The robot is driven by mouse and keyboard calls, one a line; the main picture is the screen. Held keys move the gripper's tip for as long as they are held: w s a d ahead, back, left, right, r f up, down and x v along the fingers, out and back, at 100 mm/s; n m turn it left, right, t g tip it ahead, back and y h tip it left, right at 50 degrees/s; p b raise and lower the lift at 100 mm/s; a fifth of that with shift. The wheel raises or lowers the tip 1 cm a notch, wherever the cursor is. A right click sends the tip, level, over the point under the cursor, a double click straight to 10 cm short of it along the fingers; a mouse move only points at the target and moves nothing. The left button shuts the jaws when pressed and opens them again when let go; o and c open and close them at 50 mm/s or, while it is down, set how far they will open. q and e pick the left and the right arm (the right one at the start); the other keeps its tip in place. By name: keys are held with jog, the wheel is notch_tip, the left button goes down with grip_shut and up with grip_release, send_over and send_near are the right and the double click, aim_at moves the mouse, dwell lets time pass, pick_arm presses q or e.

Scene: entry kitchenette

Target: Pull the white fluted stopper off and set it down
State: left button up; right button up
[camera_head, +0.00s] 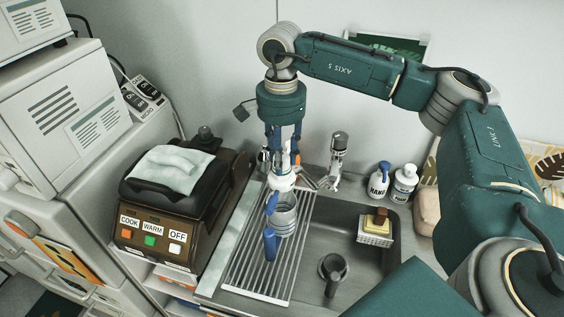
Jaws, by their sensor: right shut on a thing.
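My right gripper (284,168) comes down from above, over the ribbed drainboard at the left of the sink. It is shut on the white stopper (282,183), which is partly hidden by the fingers. A grey banded vessel (286,214) with blue parts stands on the drainboard right below the stopper. From this angle I cannot tell whether the stopper still touches the vessel's mouth. My left gripper is not in view.
The drainboard (250,275) has bare room around the vessel. A faucet (338,150) stands behind. The sink basin at right has a dark drain piece (332,268) and a sponge holder (375,232). Two bottles (404,180) stand behind it. A brown cooker (150,212) is at left.

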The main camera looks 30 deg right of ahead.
jog(key=shift+a, duration=0.1)
grip_shut()
jog(key=shift+r, duration=0.15)
jog(key=shift+r+p, duration=1.35)
jog(key=shift+r, duration=0.75)
jog(key=shift+r+p, duration=1.25)
jog(key=shift+r, duration=0.7)
